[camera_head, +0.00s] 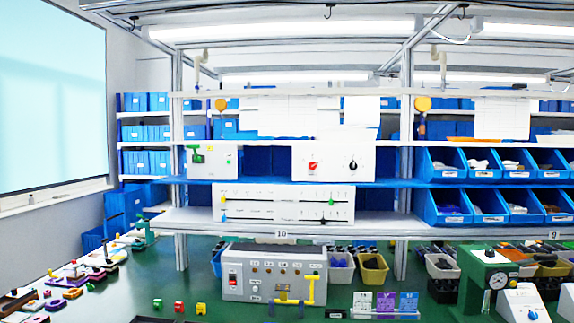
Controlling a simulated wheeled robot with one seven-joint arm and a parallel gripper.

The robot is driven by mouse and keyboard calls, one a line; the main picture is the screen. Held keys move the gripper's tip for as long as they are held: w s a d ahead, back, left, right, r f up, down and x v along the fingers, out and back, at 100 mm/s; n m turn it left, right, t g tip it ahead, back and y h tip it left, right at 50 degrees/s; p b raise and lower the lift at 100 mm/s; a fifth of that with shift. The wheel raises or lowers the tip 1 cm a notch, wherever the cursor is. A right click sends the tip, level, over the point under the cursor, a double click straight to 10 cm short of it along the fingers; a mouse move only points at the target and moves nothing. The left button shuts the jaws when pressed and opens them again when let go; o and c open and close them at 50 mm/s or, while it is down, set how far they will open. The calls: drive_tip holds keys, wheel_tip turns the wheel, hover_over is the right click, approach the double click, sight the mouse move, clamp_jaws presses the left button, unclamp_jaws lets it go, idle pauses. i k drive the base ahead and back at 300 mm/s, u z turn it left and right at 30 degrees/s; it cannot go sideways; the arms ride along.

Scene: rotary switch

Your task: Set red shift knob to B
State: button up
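The red knob (312,167) is on the left part of a white panel box (333,174), which stands on the blue upper shelf. Its pointer appears tilted up to the right, but the letters around it are too small to read. A black knob (353,165) is on the same panel, to the right of the red one. My gripper is not in view, and nothing covers the red knob.
A white box with a green handle (212,159) stands left of the knob panel. A slider panel (283,204) stands below it. A grey switch box (273,272) is on the green table. Blue bins (443,208) fill the right shelves.

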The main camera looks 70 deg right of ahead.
sight(312, 165)
drive_tip(key=z, duration=2.8)
